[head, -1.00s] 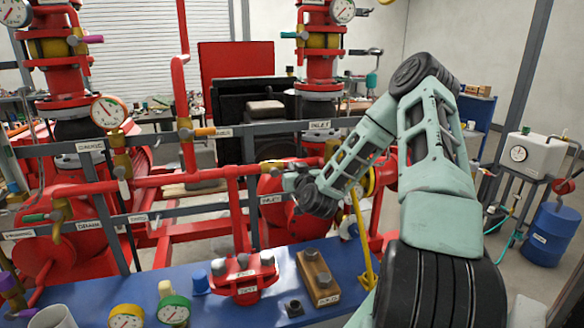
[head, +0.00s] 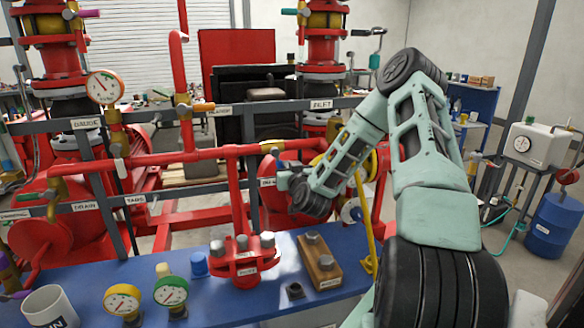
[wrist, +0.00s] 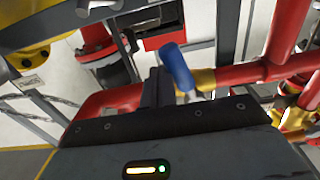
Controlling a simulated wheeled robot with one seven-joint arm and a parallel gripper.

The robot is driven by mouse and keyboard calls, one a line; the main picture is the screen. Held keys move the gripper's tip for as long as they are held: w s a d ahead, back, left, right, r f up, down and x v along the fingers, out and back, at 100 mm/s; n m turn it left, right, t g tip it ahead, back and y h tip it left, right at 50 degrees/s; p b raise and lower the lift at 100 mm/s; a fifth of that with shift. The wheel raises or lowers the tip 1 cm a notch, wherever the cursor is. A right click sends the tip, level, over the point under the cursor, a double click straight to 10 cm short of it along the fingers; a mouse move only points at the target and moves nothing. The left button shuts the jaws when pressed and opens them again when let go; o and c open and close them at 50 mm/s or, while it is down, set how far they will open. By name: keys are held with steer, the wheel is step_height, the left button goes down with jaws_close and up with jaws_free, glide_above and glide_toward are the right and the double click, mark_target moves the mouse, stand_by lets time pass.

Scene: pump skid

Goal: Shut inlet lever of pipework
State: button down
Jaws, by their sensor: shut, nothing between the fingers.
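A blue lever handle (wrist: 179,68) stands in the wrist view, just right of my fingers. It joins a brass valve body (wrist: 205,82) on a red pipe (wrist: 250,73). My gripper (wrist: 157,88) shows as dark, closed fingers beside the handle, with nothing held; I cannot tell whether they touch it.
A yellow upright bar (head: 363,225) stands just right of my wrist. The blue bench (head: 220,285) in front carries a red manifold (head: 242,258), a wooden block (head: 320,262), gauges and a mug (head: 48,308). Grey rails and red pipes surround my gripper.

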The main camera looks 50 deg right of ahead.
steer(key=shift+w+a+f+b, duration=0.4)
steer(key=shift+a+f+b, duration=0.15)
steer(key=shift+a, duration=0.15)
steer(key=shift+d+r, duration=0.1)
steer(key=shift+s+d, duration=0.1)
steer(key=b+v, duration=0.1)
steer(key=v, duration=0.8)
steer(key=shift+s+d+b, duration=0.25)
steer(key=shift+d+b, duration=0.1)
steer(key=shift+d, duration=0.05)
